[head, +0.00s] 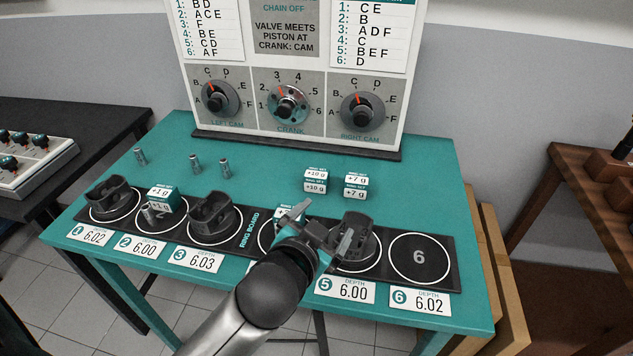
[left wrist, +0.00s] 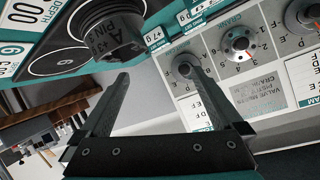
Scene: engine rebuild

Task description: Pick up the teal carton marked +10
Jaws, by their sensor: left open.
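The teal and white carton marked +10 g (head: 315,181) stands on the teal table in the head view, behind the ring board, left of a similar carton marked +7 g (head: 355,186). The +7 g carton also shows in the left wrist view (left wrist: 156,38); a carton beside it at the top edge is cut off, its mark unclear. My left gripper (head: 319,226) is open and empty over the ring board, nearer the front than the +10 g carton and apart from it. Its spread fingers also show in the left wrist view (left wrist: 157,77). My right gripper is not in view.
Dark pistons (head: 212,214) stand on the ring board, one (head: 358,236) close to my left gripper. A +1 g carton (head: 161,198) is at left; another carton is partly hidden behind my gripper. Small metal pins (head: 195,163) stand behind. The dial panel (head: 293,100) rises at the back.

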